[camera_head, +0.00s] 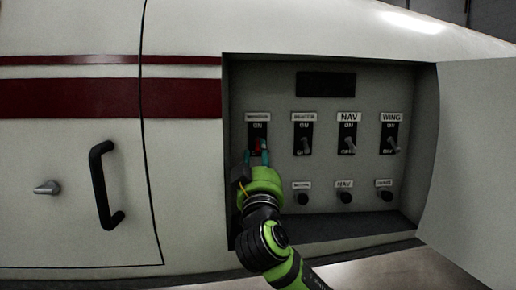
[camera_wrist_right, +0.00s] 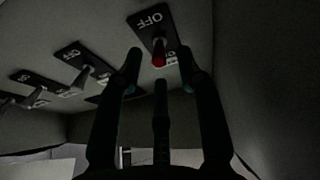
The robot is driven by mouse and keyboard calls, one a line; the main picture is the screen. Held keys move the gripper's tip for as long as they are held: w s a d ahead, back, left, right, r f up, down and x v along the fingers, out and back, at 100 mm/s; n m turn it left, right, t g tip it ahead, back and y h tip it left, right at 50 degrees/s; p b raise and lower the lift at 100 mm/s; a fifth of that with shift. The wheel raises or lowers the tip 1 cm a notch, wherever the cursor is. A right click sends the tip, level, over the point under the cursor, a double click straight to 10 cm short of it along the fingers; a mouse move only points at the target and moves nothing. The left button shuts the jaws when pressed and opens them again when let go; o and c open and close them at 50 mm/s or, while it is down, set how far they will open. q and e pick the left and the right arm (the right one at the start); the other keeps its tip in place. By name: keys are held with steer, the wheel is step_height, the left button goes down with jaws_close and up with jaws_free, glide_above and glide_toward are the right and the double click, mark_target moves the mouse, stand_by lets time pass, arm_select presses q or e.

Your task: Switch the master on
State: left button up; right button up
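The master switch (camera_head: 258,145) is a red-tipped lever on a black ON/OFF plate at the upper left of the recessed panel. Its label is too blurred to read surely. Its red tip (camera_wrist_right: 158,60) also shows in the right wrist view, below the word OFF. My right gripper (camera_head: 258,158) is in front of the lever's lower part. In the wrist view the right gripper's fingers (camera_wrist_right: 160,75) are spread to either side of the red tip, with gaps visible. I cannot tell whether the lever stands at ON or OFF. My left gripper is not in view.
Other toggle switches, including NAV (camera_head: 348,146) and WING (camera_head: 391,144), stand to the right. A row of black knobs (camera_head: 345,196) sits below. The recess has raised walls, and an open door (camera_head: 475,150) bounds its right side. A black handle (camera_head: 104,185) is at left.

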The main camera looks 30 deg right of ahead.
mark_target(258, 147)
steer(key=shift+x, duration=1.4)
steer(key=shift+f, duration=0.1)
jaws_close()
